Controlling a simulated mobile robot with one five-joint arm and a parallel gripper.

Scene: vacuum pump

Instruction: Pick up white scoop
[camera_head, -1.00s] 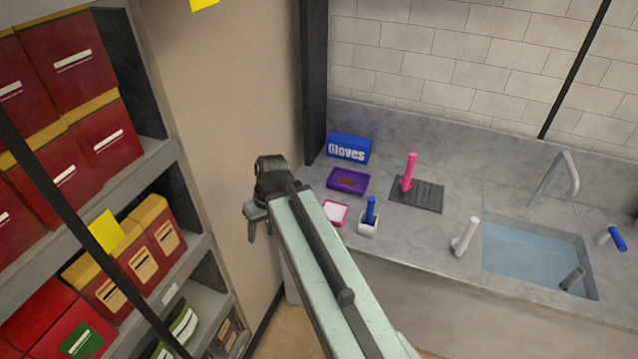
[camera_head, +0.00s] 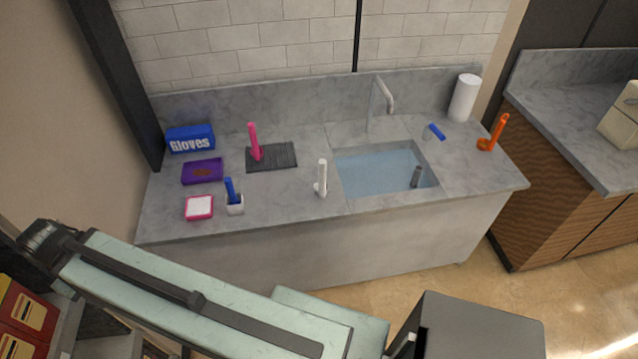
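The white scoop (camera_head: 321,178) stands upright on the grey marble counter, just left of the sink, with its handle pointing up. My arm stretches across the lower left of the view, well in front of and below the counter. The dark end of the arm shows at the left edge, far from the scoop. The fingers of my gripper are hidden or out of the picture.
The sink (camera_head: 384,174) lies right. Floor is clear at lower right.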

